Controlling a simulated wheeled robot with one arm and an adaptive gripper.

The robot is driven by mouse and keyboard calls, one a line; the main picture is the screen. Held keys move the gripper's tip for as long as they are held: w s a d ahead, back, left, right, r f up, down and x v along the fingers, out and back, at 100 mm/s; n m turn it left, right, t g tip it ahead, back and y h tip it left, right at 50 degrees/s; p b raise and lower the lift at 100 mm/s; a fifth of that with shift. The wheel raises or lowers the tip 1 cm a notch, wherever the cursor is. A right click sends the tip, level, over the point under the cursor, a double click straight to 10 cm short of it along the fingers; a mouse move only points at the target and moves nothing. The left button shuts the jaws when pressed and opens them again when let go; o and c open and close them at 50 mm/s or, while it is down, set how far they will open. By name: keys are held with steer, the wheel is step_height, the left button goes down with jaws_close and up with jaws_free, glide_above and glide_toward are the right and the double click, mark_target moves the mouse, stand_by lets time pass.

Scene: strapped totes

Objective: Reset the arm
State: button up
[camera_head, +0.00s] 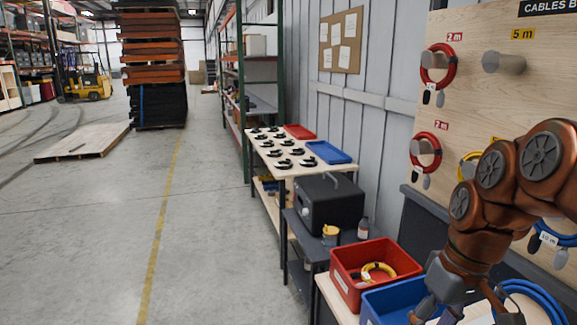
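My copper-coloured arm comes in from the right edge, bent at several round joints, in front of the wooden cable board (480,105). My gripper (466,311) points down at the bottom right. Its grey fingers are spread apart, and no object shows between them. Their tips lie close to the bottom edge of the picture. The gripper overlaps the right part of a blue bin (388,303) in this view; I cannot tell its height above the bin.
A red bin (345,262) with a yellow cable coil (378,272) stands left of the gripper. A blue cable coil (535,294) lies to its right. Red coils (440,68) hang on board pegs. A black box (328,203) stands beyond.

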steer(key=s+a+f+m+h, duration=0.1)
steer(key=s+a+f, duration=0.1)
steer(key=s+f, duration=0.3)
steer(key=s+a+f+m+g+h, duration=0.1)
steer(key=s+a+f+m, duration=0.1)
steer(key=s+f, duration=0.4)
steer(key=s, duration=0.4)
steer(key=shift+s+a+g, duration=0.2)
steer(key=shift+s+g, duration=0.1)
steer(key=shift+d, duration=0.1)
